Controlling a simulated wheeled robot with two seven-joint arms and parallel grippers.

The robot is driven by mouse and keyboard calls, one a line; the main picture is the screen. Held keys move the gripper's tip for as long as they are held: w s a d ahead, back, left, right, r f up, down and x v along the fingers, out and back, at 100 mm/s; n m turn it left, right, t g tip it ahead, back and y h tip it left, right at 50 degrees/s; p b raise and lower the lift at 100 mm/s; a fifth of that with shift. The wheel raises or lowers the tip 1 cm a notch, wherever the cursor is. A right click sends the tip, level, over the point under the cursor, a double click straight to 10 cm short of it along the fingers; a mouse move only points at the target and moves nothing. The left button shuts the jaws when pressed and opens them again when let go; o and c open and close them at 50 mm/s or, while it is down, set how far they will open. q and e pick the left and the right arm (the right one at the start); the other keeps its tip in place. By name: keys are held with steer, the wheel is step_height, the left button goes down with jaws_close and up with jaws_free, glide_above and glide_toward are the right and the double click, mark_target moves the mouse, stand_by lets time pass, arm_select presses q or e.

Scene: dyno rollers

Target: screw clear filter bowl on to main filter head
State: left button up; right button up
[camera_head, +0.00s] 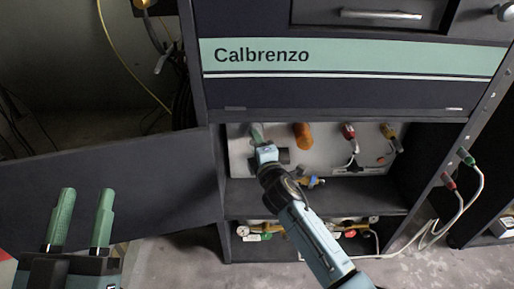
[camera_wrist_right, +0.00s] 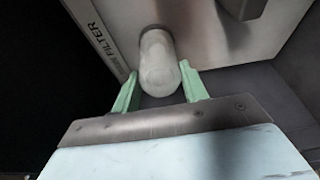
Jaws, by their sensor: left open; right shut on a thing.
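The clear filter bowl (camera_wrist_right: 158,65) is a translucent whitish cylinder with a rounded end, seen in the right wrist view. My right gripper (camera_wrist_right: 160,92) is shut on it, one green finger on each side. The far end of the bowl points to the pale panel, and I cannot tell whether it touches a filter head. In the head view my right gripper (camera_head: 257,134) is at the left of the upper compartment's panel, where it hides the bowl and the main filter head. My left gripper (camera_head: 82,218) is open and empty at the lower left.
The pale panel (camera_head: 340,162) carries an orange cylinder (camera_head: 303,135), a red connector (camera_head: 348,131) and a yellow connector (camera_head: 388,131). A shelf (camera_head: 370,195) lies below. An open dark door (camera_head: 120,185) stands left, near my left gripper. White hoses (camera_head: 462,205) hang right.

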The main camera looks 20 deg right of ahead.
steer(key=shift+a+r+m+t+b, duration=0.4)
steer(key=shift+m+b, duration=0.2)
steer(key=shift+b, duration=0.2)
steer(key=o, duration=0.6)
steer(key=shift+r, duration=0.1)
steer(key=o, duration=0.5)
steer(key=shift+c, duration=0.2)
arm_select(q)
steer(key=s+r+t, duration=0.2)
steer(key=t, duration=0.1)
steer(key=shift+s+a+r+h, duration=0.1)
steer(key=shift+a+h, duration=0.2)
steer(key=shift+h, duration=0.1)
arm_select(e)
steer(key=shift+d, duration=0.2)
steer(key=shift+s+f, duration=0.1)
steer(key=shift+f, duration=0.1)
